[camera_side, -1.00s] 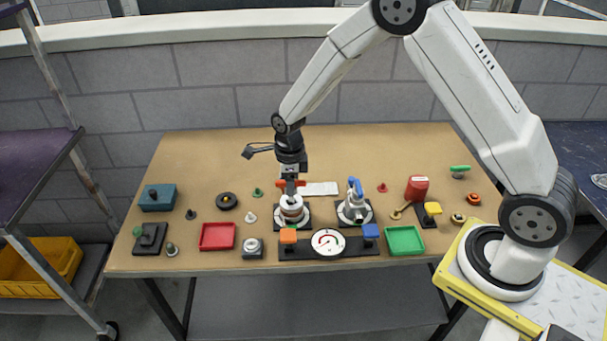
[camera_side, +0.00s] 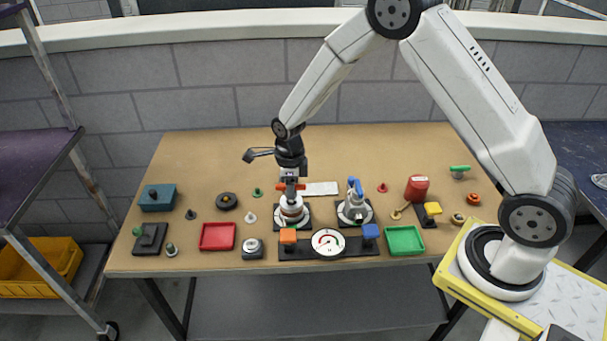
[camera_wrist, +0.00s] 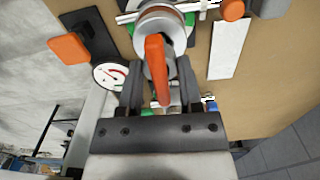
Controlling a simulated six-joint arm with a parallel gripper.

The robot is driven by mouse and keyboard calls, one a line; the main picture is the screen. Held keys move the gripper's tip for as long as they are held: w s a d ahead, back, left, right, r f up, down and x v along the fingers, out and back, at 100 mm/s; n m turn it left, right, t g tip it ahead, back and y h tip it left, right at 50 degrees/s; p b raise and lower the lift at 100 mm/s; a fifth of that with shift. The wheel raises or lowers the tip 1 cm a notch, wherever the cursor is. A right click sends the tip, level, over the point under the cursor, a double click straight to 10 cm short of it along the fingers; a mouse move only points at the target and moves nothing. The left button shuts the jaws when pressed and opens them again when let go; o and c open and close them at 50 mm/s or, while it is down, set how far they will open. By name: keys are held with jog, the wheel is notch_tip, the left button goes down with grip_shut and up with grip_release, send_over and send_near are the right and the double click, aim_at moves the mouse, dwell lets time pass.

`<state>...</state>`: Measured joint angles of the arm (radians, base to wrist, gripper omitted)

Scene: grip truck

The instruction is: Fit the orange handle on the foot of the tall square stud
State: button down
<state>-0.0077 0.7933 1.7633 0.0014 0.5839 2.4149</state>
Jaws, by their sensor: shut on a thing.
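My gripper (camera_side: 290,180) is shut on the orange handle (camera_side: 294,187), directly above the left silver valve body (camera_side: 291,207). In the wrist view the two fingers (camera_wrist: 160,92) stand either side of the handle (camera_wrist: 157,68), which runs lengthwise between them. The handle's far end overlaps the round silver top of the valve body (camera_wrist: 160,22). The tall square stud is hidden by the handle and gripper. I cannot tell whether the handle touches it or is seated on it.
A second silver valve with a blue handle (camera_side: 355,189) stands close on the right. A gauge board (camera_side: 304,252) with orange and blue blocks lies in front. A white plate (camera_side: 320,188) lies behind. Red (camera_side: 217,247) and green (camera_side: 404,252) trays are near the front edge.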

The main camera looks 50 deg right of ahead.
jog(key=shift+f, duration=0.95)
dwell(1.9)
grip_release()
jog(key=shift+r, duration=0.1)
dwell(0.3)
jog(key=shift+r, duration=3.65)
